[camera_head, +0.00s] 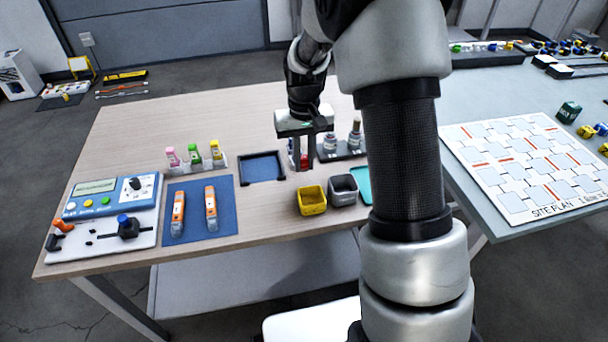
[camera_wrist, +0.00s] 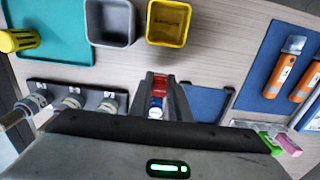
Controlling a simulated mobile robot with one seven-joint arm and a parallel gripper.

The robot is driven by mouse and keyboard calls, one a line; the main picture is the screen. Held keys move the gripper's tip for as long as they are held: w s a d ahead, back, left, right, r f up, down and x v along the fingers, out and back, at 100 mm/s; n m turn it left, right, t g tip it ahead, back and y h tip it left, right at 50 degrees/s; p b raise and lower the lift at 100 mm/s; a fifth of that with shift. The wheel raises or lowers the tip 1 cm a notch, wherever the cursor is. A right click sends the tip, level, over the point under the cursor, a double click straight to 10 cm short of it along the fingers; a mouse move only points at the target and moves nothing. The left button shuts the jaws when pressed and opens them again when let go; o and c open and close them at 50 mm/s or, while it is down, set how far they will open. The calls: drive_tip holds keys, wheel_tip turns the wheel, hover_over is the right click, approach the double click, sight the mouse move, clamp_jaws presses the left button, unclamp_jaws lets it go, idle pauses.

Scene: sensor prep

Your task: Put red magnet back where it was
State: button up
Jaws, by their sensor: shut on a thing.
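The red magnet (camera_head: 304,161) is between the fingers of my gripper (camera_head: 303,168), mostly hidden by them in the head view. In the wrist view the red magnet (camera_wrist: 159,87) shows a red end and a white and blue part, and my gripper (camera_wrist: 160,80) is shut on it. My gripper points down over the wooden table, between the black-rimmed tray with a blue floor (camera_head: 283,171) and the dark rack of grey-white bottles (camera_head: 343,156). I cannot tell how high the magnet is above the table.
A yellow bin (camera_head: 311,201) and a grey bin (camera_head: 343,191) stand in front of my gripper. A teal tray (camera_wrist: 45,45) lies beside the grey bin. A blue mat (camera_head: 193,224) with two orange tools and a rack of coloured bottles (camera_head: 196,162) are to the left.

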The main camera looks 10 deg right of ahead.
sight(304, 167)
wheel_tip(304, 167, down, 4)
drive_tip(key=shift+f+b, duration=0.1)
drive_tip(key=shift+b, duration=0.35)
drive_tip(key=shift+f, duration=0.15)
drive_tip(key=o, duration=0.8)
drive_tip(key=shift+o, duration=0.2)
